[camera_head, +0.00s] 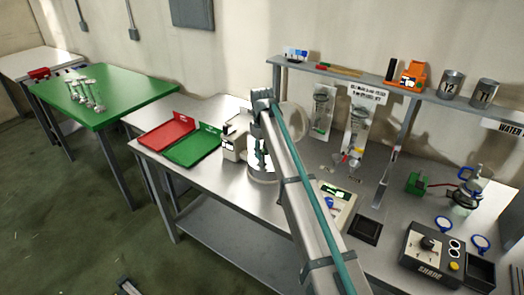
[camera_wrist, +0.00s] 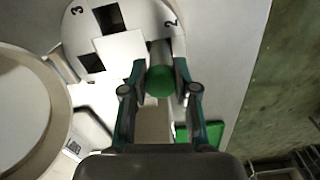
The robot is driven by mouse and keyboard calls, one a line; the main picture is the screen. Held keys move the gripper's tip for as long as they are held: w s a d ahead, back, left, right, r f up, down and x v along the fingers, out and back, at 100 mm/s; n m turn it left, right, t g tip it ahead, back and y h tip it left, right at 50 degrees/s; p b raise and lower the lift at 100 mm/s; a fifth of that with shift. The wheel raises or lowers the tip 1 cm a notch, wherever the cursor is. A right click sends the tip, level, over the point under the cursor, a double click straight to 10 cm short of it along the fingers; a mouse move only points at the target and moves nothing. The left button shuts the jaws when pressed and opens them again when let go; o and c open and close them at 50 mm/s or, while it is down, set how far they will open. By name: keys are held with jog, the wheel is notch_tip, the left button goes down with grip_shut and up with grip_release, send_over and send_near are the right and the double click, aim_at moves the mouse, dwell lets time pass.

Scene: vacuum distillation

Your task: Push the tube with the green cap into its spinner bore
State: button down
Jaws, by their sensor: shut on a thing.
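The tube with the green cap (camera_wrist: 160,82) is between the fingers of my gripper (camera_wrist: 160,88) in the wrist view. My gripper is shut on it near the cap. The tube's pale body runs away from the cap toward the white spinner disc (camera_wrist: 95,15), beside the number 2. The disc carries black and white squares and the numbers 2 and 3. Whether the tube's lower end is in a bore is hidden. In the head view my arm covers the gripper and tube, and the spinner's grey body (camera_head: 262,172) shows partly behind the arm.
A large round pale lid (camera_wrist: 25,125) stands close at left in the wrist view; it also shows raised in the head view (camera_head: 292,118). A red tray (camera_head: 165,138) and a green tray (camera_head: 192,150) lie left of the spinner. A scale (camera_head: 338,203) stands to the right.

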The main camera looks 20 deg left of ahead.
jog(key=shift+f+b, duration=0.35)
jog(key=shift+f, duration=1.15)
jog(key=c, duration=0.8)
grip_release()
notch_tip(320, 180, up, 12)
